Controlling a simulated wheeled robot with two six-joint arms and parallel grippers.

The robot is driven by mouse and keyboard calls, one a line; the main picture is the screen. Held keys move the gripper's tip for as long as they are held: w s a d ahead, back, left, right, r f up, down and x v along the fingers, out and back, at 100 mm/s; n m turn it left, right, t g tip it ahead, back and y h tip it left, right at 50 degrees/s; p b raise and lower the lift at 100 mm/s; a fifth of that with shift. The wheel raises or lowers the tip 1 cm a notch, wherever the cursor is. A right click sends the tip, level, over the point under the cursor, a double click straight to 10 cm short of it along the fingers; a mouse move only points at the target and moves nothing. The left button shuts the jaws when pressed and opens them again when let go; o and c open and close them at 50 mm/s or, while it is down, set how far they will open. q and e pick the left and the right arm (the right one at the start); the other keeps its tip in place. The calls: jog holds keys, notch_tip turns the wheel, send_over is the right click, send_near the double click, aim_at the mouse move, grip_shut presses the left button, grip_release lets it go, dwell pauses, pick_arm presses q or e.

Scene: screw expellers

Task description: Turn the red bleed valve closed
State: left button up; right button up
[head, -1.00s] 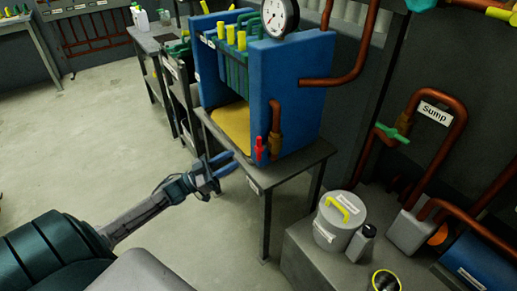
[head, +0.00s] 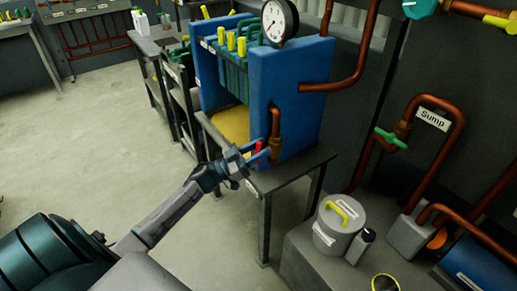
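The red bleed valve (head: 258,146) is a small red handle low on the front of the blue press (head: 290,100), beside a copper pipe elbow (head: 275,124). My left gripper (head: 257,152) reaches in from the left. Its two blue fingers are apart, one on each side of the red handle as seen from here. They cover part of the handle, and I cannot tell whether they touch it. My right gripper is not in view.
The press stands on a dark table (head: 288,172) with a pressure gauge (head: 280,20) on top. The floor at left is clear.

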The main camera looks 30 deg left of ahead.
pick_arm(q)
grip_shut()
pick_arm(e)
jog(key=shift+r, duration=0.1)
